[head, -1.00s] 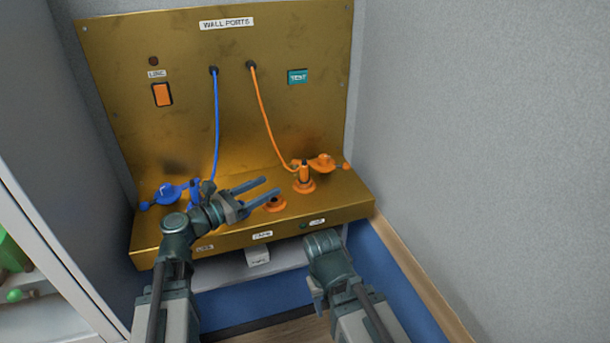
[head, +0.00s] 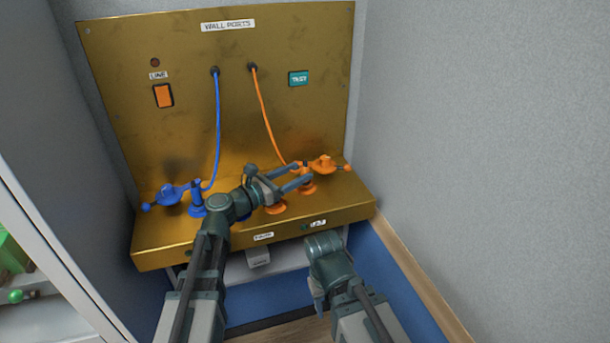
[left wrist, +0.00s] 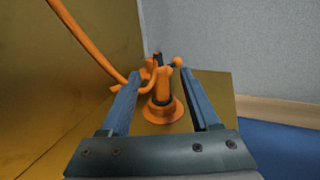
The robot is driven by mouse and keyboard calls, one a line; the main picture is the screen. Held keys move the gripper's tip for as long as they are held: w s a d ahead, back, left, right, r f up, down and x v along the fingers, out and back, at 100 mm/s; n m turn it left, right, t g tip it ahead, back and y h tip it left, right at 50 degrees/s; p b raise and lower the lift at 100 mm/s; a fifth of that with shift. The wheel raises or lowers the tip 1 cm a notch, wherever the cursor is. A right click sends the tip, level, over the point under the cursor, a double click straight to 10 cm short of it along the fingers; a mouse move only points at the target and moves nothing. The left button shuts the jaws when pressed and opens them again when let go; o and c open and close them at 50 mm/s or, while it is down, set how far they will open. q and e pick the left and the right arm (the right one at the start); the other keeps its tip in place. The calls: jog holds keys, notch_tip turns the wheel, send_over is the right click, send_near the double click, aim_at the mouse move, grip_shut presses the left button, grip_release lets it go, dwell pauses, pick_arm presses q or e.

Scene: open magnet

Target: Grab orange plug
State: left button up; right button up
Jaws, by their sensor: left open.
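The orange plug (left wrist: 160,89) stands upright in an orange round port (left wrist: 163,110) on the brass ledge, with an orange cord (head: 265,120) running from it up to the back panel. My left gripper (head: 301,175) is open, and its fingers reach to the plug. In the left wrist view the left gripper (left wrist: 157,85) has one finger on each side of the plug, with gaps showing. In the head view the fingers partly hide the plug. My right arm (head: 330,262) shows at the lower middle, but its fingertips cannot be made out.
A blue plug (head: 197,193) with a blue cord (head: 218,125) stands on the ledge's left. An orange cap piece (head: 323,165) lies behind the orange plug. The brass panel (head: 200,120) rises behind, and a grey wall (head: 470,130) stands at right.

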aim_at(302, 170)
pick_arm(q)
jog(key=x, duration=0.3)
jog(key=shift+w+d, duration=0.1)
jog(key=shift+w, duration=0.1)
grip_shut()
